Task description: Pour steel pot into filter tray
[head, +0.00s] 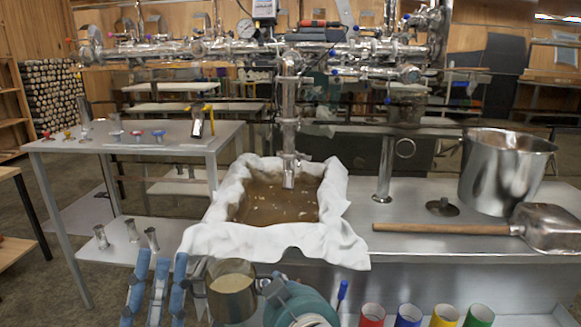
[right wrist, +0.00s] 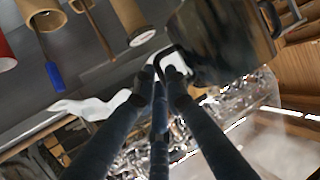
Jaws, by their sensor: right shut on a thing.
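The small steel pot (head: 214,299) is at the bottom of the head view, just in front of the filter tray, upright, with tan contents visible inside. My right gripper (head: 268,285) is shut on its handle at the right side. In the right wrist view the fingers (right wrist: 165,80) close on the dark handle beside the pot (right wrist: 222,40). The filter tray, lined with white cloth (head: 325,238), holds brown liquid and stands beyond the pot. My left gripper (head: 160,262) is left of the pot, its blue fingers apart and empty.
A large steel bucket (head: 500,175) and a wooden-handled scoop (head: 440,229) are on the bench at right. A metal spout (head: 289,160) hangs over the tray. Coloured tubes (head: 409,315) stand at the front right. A side table (head: 75,145) is at left.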

